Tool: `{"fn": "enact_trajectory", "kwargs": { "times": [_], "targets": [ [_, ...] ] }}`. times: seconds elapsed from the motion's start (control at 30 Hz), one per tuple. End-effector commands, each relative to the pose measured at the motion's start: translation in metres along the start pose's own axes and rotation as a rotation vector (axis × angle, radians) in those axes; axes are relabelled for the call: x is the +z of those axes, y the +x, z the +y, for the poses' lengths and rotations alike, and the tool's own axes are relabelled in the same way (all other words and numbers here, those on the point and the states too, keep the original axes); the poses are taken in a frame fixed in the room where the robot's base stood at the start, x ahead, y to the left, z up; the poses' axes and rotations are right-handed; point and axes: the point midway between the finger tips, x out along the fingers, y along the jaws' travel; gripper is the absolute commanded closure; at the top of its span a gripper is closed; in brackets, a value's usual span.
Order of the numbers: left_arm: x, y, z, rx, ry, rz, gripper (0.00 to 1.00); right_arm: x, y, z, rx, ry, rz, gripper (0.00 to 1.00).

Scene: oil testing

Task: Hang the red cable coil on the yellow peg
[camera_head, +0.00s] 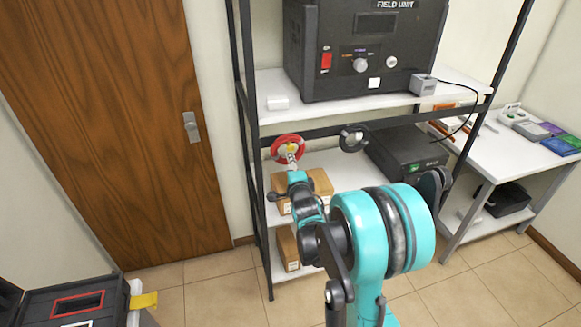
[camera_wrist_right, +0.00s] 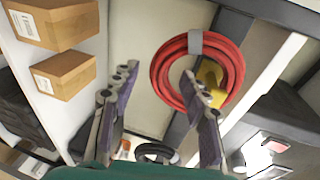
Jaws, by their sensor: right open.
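The red cable coil (camera_head: 275,154), with a grey band, is at the front rail of the shelf rack, left of its middle. It also shows in the right wrist view (camera_wrist_right: 236,62). The yellow peg (camera_wrist_right: 209,72) shows within the ring, so the coil is around it and appears to hang there. In the head view the peg (camera_head: 293,148) is small. My right gripper (camera_head: 291,160) is just in front of the coil. In the right wrist view its fingers (camera_wrist_right: 158,76) are apart with nothing between them. One fingertip overlaps the peg; contact cannot be told. My left gripper is not in view.
A black coil (camera_head: 343,141) hangs on the rail to the right. Cardboard boxes (camera_head: 320,181) stand on the shelf below. A black field unit (camera_head: 340,50) is on the shelf above. A side table (camera_head: 500,155) stands right; an open case (camera_head: 65,290) is at lower left.

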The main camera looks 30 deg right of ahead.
Motion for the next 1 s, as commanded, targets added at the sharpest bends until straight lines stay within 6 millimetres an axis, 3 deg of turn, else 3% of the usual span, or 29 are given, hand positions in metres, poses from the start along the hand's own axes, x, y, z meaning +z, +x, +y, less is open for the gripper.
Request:
{"fn": "enact_trajectory", "kwargs": {
  "times": [0.17, 0.6, 0.8, 1.0],
  "targets": [
    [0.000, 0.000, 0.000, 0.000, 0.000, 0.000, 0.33, 0.000, -0.012, 0.000, 0.000, 0.000, 0.000, 0.55],
    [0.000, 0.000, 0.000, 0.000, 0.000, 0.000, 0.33, 0.000, -0.101, 0.000, 0.000, 0.000, -0.001, 0.55],
    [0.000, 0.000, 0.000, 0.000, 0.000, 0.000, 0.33, 0.000, -0.118, 0.000, 0.000, -0.001, 0.000, 0.55],
    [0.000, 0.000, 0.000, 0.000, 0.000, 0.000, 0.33, 0.001, -0.121, 0.000, 0.002, -0.006, -0.001, 0.55]
  ]
}}
